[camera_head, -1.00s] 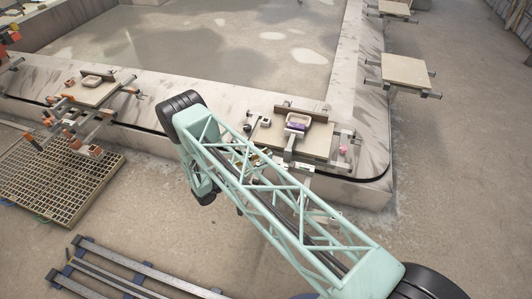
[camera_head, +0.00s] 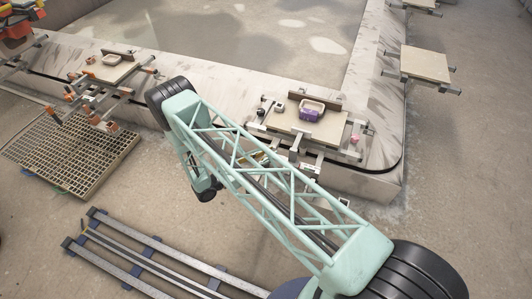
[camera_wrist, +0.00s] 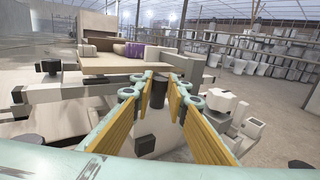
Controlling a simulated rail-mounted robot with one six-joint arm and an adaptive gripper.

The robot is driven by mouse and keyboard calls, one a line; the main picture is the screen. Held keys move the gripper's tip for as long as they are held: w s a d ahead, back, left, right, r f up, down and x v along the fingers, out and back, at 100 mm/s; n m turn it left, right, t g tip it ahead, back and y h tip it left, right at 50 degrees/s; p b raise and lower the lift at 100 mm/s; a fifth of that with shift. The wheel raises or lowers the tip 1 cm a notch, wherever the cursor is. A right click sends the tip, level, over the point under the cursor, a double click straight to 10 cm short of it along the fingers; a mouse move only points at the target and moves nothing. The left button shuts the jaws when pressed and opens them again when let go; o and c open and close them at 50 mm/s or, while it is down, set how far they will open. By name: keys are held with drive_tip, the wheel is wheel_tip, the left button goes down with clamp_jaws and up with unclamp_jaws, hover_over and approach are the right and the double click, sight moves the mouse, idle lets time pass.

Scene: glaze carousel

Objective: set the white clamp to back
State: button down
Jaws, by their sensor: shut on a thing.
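My gripper (camera_wrist: 161,88) is seen from behind in the wrist view, with teal fingers and yellow pads. Its fingers are shut on a dark upright knob (camera_wrist: 159,92) between their tips. A pale body below the knob (camera_wrist: 165,128) shows between the pads; I take this to be the white clamp, its far side hidden by the fingers. The clamp is at the near edge of a beige board (camera_wrist: 120,64).
A pale tray with a purple block (camera_head: 309,115) sits on the board. Other clamp parts stand at its right (camera_wrist: 224,101) and left (camera_wrist: 50,67). A second station with orange clamps (camera_head: 98,104) and a floor grating (camera_head: 68,155) lie left.

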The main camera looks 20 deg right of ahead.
drive_tip(key=shift+s+f, duration=0.1)
drive_tip(key=shift+s, duration=0.15)
drive_tip(key=c, duration=2.8)
unclamp_jaws()
drive_tip(key=shift+a, duration=0.1)
drive_tip(key=shift+o, duration=1.3)
drive_tip(key=shift+w, duration=0.1)
drive_tip(key=shift+a, duration=0.2)
drive_tip(key=v, duration=1.1)
drive_tip(key=shift+s+a, duration=0.25)
drive_tip(key=shift+a, duration=0.1)
